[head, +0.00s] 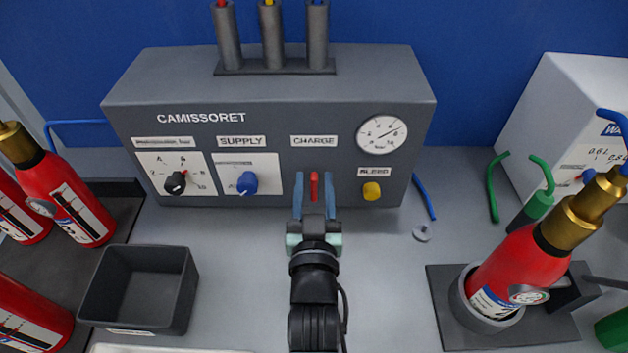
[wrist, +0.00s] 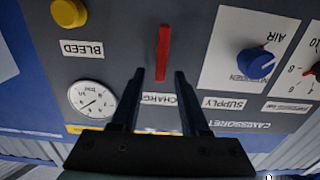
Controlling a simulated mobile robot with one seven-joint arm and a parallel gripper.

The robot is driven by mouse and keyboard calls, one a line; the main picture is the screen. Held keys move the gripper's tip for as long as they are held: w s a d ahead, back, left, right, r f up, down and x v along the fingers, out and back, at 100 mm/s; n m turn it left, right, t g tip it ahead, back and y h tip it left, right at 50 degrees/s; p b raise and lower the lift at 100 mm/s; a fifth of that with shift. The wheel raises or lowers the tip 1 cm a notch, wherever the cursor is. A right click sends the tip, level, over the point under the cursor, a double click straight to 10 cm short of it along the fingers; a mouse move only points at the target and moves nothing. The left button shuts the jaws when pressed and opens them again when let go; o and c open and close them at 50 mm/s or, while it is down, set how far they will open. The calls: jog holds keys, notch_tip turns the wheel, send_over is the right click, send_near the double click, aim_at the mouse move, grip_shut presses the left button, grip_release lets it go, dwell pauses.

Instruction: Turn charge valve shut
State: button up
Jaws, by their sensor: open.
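The charge valve is a slim red lever (head: 314,187) under the CHARGE label on the grey panel; it stands upright in the head view. In the wrist view, which sees the panel upside down, the red lever (wrist: 163,53) is also near vertical. My gripper (head: 314,178) is open, its two fingers on either side of the lever in the head view. In the wrist view my gripper (wrist: 159,74) has its fingertips beside the lever's near end, with a gap on each side. I cannot tell how close the tips are to the panel.
A blue supply knob (head: 247,183) and black knob (head: 175,183) sit left of the lever, a yellow bleed knob (head: 372,191) and gauge (head: 382,134) right. An empty dark bin (head: 140,290) stands front left. A red extinguisher (head: 515,265) leans in a holder (head: 462,322) at right.

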jog(key=shift+w, duration=0.25)
grip_shut()
